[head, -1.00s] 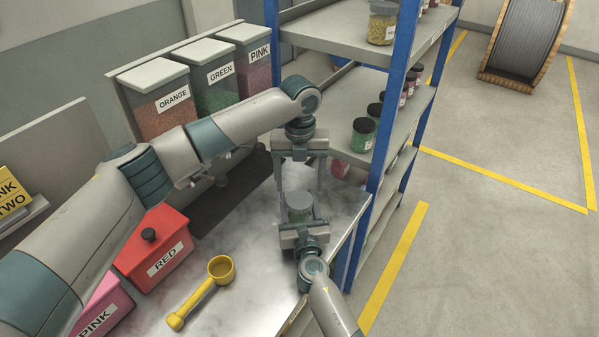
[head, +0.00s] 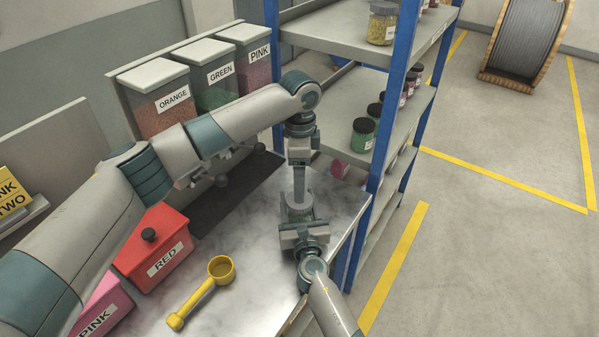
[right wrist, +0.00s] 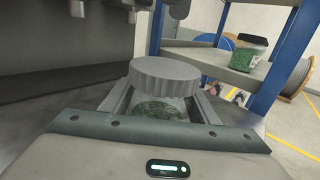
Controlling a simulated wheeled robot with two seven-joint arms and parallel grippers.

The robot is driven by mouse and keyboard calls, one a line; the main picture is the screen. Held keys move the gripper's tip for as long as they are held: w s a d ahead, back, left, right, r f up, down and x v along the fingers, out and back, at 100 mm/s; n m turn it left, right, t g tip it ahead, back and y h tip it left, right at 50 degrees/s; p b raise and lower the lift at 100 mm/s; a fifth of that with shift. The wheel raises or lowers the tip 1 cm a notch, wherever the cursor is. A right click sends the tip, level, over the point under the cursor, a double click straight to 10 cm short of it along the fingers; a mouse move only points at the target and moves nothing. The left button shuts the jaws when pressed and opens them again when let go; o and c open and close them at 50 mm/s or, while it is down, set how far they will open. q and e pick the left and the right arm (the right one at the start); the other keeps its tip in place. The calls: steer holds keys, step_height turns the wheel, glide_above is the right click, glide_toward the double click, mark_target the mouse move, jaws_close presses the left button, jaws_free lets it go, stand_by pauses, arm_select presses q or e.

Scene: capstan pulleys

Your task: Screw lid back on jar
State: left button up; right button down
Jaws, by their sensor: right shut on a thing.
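The jar (right wrist: 158,108) is clear with green contents and stands upright. Its grey ridged lid (right wrist: 166,74) sits on top of it in the right wrist view; whether it is fully threaded I cannot tell. My right gripper (head: 302,222) is shut on the jar's body, a finger on each side. My left gripper (head: 299,198) points straight down from above, its fingers seen edge-on in line with the lid. Its fingertips do not show at the lid in the right wrist view. Its opening is hidden by this angle.
A yellow scoop (head: 203,292), a red bin (head: 153,246) and a pink bin (head: 100,306) stand on the marbled counter (head: 245,252). Labelled canisters line the back. A blue-post shelf (head: 393,105) with several jars rises close to the right of the grippers.

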mark_target(299, 212)
arm_select(q)
steer(key=n, duration=0.7)
steer(key=shift+r+n, duration=0.25)
steer(key=shift+n, duration=0.05)
steer(key=n, duration=0.4)
steer(key=shift+r, duration=0.15)
steer(key=n, duration=0.8)
steer(key=shift+r, duration=0.2)
steer(key=n, duration=0.3)
steer(key=shift+r, duration=0.1)
steer(key=n, duration=0.6)
steer(key=shift+r+n, duration=0.15)
steer(key=shift+n, duration=0.25)
steer(key=shift+f, duration=4)
